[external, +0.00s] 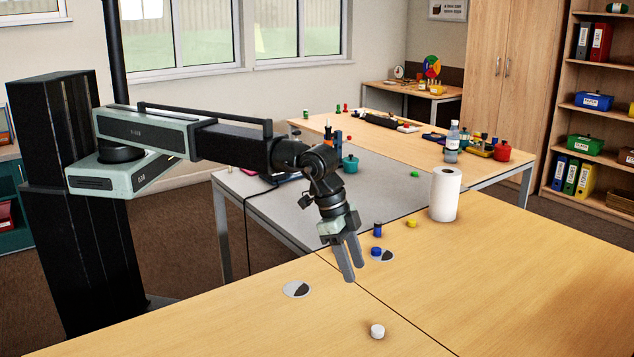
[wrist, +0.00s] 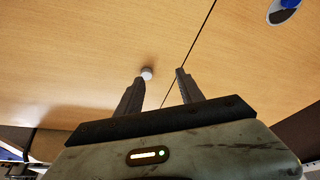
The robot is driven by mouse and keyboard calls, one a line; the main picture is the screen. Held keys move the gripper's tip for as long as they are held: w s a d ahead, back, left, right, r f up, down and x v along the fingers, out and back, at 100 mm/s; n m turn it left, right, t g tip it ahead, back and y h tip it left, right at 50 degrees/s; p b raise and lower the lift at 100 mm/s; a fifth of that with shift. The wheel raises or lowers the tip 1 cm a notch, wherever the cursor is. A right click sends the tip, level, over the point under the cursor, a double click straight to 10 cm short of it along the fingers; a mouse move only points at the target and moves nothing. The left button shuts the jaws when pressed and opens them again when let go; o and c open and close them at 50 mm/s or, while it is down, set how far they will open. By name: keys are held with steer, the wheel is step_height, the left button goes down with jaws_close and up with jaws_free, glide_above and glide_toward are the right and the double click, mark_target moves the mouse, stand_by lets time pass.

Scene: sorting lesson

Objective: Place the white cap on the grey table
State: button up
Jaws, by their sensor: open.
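The white cap (external: 377,331) is a small round piece standing on the near wooden table, close to the seam between two table tops. In the wrist view the white cap (wrist: 147,73) shows just beyond the tip of the left finger. My gripper (external: 354,265) is open and empty, above the wooden table and apart from the cap. In the wrist view my gripper (wrist: 160,75) has its two fingers spread. The grey table (external: 383,188) lies behind the wooden one.
A white paper roll (external: 445,194) stands at the wooden table's far edge. A blue cylinder (external: 378,229), a yellow piece (external: 412,224) and a blue cap (external: 376,252) on a round marker are near it. Another round marker (external: 290,289) lies left. A teal pot (external: 350,164) is on the grey table.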

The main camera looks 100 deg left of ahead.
steer(key=s+a+n+g, duration=0.1)
steer(key=s+a+g, duration=0.1)
steer(key=s+a, duration=0.9)
steer(key=s+a+f+n+g+y, duration=0.1)
steer(key=s+a+n, duration=0.1)
steer(key=s+a, duration=1)
steer(key=a, duration=0.6)
steer(key=shift+a+f+g, duration=0.15)
steer(key=shift+a+g, duration=0.2)
steer(key=shift+g, duration=0.05)
steer(key=shift+o, duration=0.7)
steer(key=shift+w, duration=0.1)
